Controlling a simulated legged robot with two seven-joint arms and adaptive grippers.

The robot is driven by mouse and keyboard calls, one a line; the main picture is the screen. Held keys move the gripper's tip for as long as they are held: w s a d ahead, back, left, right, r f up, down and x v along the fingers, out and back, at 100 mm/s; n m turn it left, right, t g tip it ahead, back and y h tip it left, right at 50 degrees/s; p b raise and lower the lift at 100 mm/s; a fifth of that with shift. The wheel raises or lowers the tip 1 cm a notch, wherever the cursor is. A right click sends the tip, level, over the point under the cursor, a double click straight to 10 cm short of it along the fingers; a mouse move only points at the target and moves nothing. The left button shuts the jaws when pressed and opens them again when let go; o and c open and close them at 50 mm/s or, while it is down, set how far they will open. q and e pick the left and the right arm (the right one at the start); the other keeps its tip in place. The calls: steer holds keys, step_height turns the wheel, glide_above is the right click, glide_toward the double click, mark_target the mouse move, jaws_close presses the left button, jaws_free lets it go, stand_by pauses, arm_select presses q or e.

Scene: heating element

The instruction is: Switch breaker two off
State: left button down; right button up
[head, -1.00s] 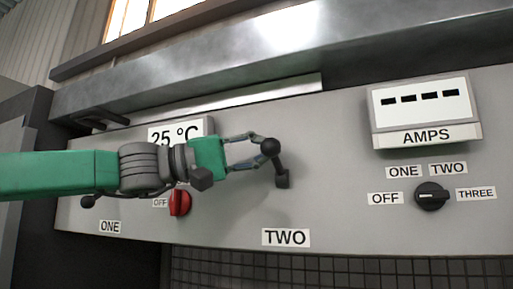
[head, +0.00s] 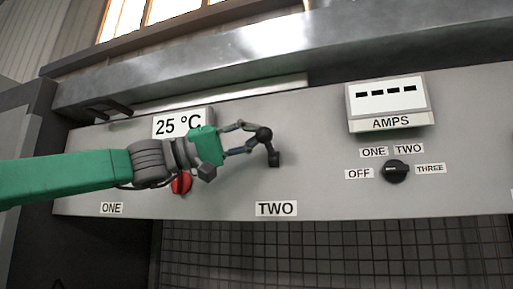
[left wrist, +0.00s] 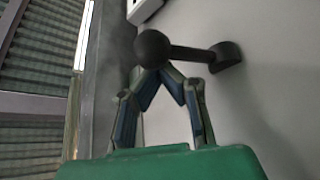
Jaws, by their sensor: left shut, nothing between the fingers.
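The breaker two lever, with a black ball knob (head: 264,134), stands out from the grey panel above the TWO label (head: 276,209). The knob is above the lever's base (head: 274,159), a little to its left. My left gripper (head: 252,139) reaches in from the left with its fingertips at the knob. In the left wrist view, the fingertips (left wrist: 160,70) come together right at the ball (left wrist: 153,47), and the lever runs right to its base (left wrist: 226,56). The fingers are shut with nothing between them; I cannot tell whether they touch the ball. My right gripper is not in view.
A red knob (head: 181,183) is partly behind my left arm, near the ONE label (head: 111,208). A 25 °C display (head: 179,124) is above the arm. An AMPS meter (head: 388,102) and black selector dial (head: 396,171) are to the right. A metal ledge juts out above.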

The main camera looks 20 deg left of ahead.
arm_select(q)
steer(key=shift+s+d+f+m+g+h+b, duration=0.1)
steer(key=shift+f+m+g+h+b, duration=0.9)
steer(key=shift+m+b, duration=1.45)
steer(key=shift+s+d+f+m+g+h+b, duration=0.1)
steer(key=shift+f+m+g+h+b, duration=0.3)
steer(key=shift+f+m+g+b, duration=1.25)
steer(key=shift+s+f+m+g+h+b, duration=0.1)
steer(key=shift+f+m+g+h+b, duration=0.5)
steer(key=shift+m+g+b, duration=1.8)
steer(key=shift+a+m+t+b, duration=0.1)
steer(key=shift+m+t+b, duration=0.75)
steer(key=shift+m+b, duration=0.05)
